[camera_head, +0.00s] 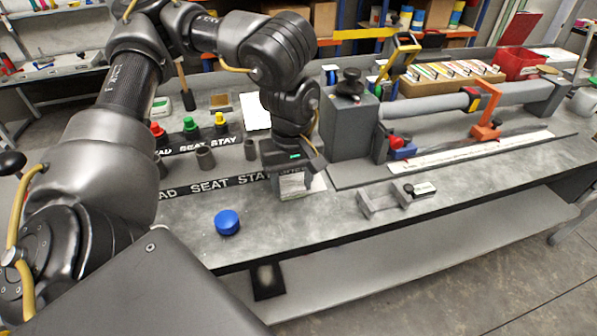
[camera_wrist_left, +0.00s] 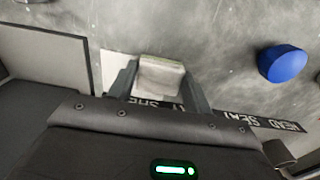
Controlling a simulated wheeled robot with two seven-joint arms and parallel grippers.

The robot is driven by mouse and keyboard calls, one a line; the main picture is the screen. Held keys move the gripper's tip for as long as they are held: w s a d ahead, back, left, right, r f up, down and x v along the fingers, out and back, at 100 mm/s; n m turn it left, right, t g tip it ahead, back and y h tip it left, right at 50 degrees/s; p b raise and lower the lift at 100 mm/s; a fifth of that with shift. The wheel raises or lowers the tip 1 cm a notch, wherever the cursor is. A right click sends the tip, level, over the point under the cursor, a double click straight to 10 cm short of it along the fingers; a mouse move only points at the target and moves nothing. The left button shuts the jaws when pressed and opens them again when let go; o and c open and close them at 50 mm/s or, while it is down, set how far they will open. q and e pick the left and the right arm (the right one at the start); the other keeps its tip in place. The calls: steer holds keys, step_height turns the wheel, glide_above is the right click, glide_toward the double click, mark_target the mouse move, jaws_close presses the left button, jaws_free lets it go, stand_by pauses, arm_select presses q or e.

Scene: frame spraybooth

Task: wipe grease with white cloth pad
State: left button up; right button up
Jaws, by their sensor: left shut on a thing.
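My left gripper (camera_head: 293,188) is at the bench's front middle, pointing down, and it also shows in the left wrist view (camera_wrist_left: 160,88). It is shut on the white cloth pad (camera_wrist_left: 160,75), a pale block with a greenish edge between the two fingers. A flat white patch (camera_wrist_left: 110,70) lies beside the fingers. I cannot make out any grease mark. My right gripper is not in view.
A blue round knob (camera_head: 227,222) stands near the bench's front edge. A lettered strip (camera_head: 215,186) runs beside the gripper. A grey block (camera_head: 349,130) and a small metal fixture (camera_head: 397,198) are to the right. Red, green and yellow pieces (camera_head: 190,125) stand behind. The front bench top between is clear.

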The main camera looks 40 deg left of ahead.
mark_target(319, 188)
arm_select(q)
steer(key=shift+w+d+r+p, duration=0.1)
steer(key=shift+w+d+p, duration=0.25)
steer(key=shift+w, duration=0.25)
steer(key=shift+w+d+r+p, duration=0.1)
steer(key=shift+w+d+p, duration=0.1)
steer(key=shift+w+d, duration=0.3)
steer(key=shift+w+f, duration=0.1)
steer(key=shift+w, duration=0.05)
steer(key=shift+w, duration=0.1)
steer(key=shift+w+d+f+p, duration=0.1)
steer(key=shift+w+d+p, duration=0.2)
steer(key=shift+w+d, duration=0.65)
steer(key=shift+w+a, duration=0.1)
steer(key=shift+w, duration=0.05)
